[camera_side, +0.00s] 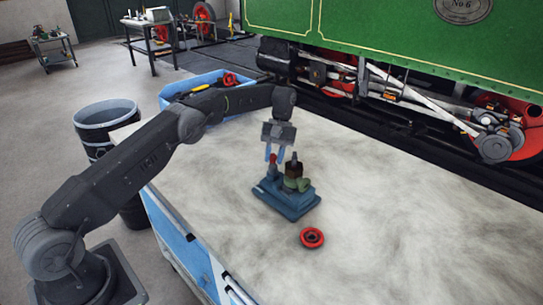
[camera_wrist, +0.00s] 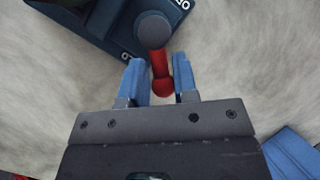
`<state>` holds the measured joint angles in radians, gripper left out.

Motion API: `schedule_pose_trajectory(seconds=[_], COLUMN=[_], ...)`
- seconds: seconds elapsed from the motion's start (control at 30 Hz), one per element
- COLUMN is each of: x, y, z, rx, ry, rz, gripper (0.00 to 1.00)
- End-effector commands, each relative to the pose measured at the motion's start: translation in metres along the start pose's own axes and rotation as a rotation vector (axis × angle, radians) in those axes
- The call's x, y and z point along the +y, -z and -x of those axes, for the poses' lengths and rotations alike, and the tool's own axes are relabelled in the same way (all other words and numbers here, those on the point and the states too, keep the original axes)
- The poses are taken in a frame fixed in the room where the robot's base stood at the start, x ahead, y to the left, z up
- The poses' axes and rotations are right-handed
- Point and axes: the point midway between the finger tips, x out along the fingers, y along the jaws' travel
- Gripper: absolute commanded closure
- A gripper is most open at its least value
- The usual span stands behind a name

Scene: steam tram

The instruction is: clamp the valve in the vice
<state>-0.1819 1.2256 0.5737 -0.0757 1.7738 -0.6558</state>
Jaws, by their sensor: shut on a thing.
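The blue vice (camera_side: 287,202) stands on the pale worktop. A dark brown upright piece with a green part beside it, apparently the valve (camera_side: 293,170), sits at the top of the vice; whether the jaws touch it I cannot tell. My gripper (camera_side: 275,153) points down at the vice's left side, shut on the vice's red handle (camera_side: 272,160). In the wrist view the red handle (camera_wrist: 159,65) runs between the two blue fingers of my gripper (camera_wrist: 160,70), from a grey round hub. The vice body (camera_wrist: 105,25) fills the upper left there; the valve is not clear.
A red handwheel (camera_side: 312,238) lies on the worktop in front of the vice. A blue tray (camera_side: 176,92) with a red part and tools stands at the worktop's back left. A dark bin (camera_side: 104,114) stands left of the worktop (camera_side: 420,230), whose right side is clear.

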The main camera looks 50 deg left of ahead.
Motion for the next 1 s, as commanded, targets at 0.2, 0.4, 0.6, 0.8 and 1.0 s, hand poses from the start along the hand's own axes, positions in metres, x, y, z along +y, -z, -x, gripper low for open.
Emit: schedule_pose_trajectory(seconds=[0.2,0.4,0.6,0.8,1.0], x=[0.003,0.0039,0.0043,0.0045,0.0041], y=[-0.0001,-0.0002,-0.0003,-0.0005,-0.0007], z=[0.0014,0.0016,0.0017,0.0017,0.0012], rx=[0.018,0.023,0.024,0.024,0.022], ry=[0.022,0.03,0.029,0.029,0.031], rz=[-0.062,-0.083,-0.085,-0.085,-0.084], gripper=[0.96,0.96,0.96,0.68,0.57])
